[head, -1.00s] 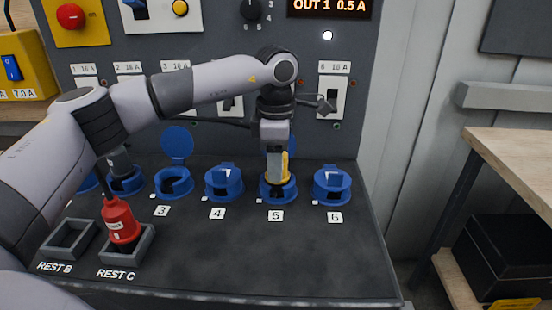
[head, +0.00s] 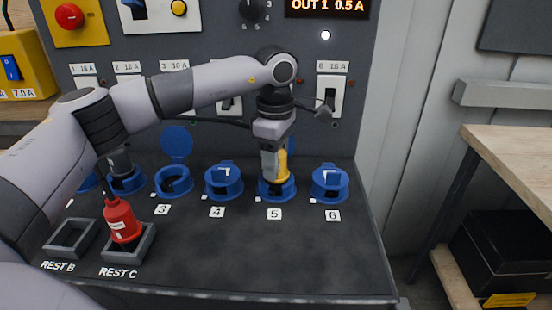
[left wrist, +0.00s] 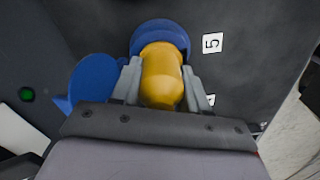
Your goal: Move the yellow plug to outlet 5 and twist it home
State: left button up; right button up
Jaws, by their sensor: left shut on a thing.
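The yellow plug (head: 282,165) stands upright at blue outlet 5 (head: 277,189), with its lower end in the socket ring. My left gripper (head: 272,165) is shut on the plug from above. In the left wrist view the yellow plug (left wrist: 162,75) sits between both fingers (left wrist: 162,85), and its far end meets the blue ring of outlet 5 (left wrist: 160,35). The plug's pins and how deep they sit are hidden. The open blue lid of outlet 5 (head: 292,143) shows partly behind the gripper. My right gripper is not in view.
Outlet 4 (head: 223,183) and outlet 6 (head: 330,185) flank outlet 5 closely. Outlet 3 (head: 173,182) has its lid up. A red plug (head: 122,222) stands in the REST C holder (head: 147,243); the REST B holder (head: 70,238) is empty. The panel's front right is clear.

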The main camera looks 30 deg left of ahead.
pick_arm(q)
jog(key=shift+a, duration=0.15)
jog(key=m, duration=0.2)
jog(key=shift+m+p, duration=0.35)
jog(key=shift+m, duration=0.05)
jog(key=shift+m, duration=0.6)
jog(key=shift+m, duration=0.6)
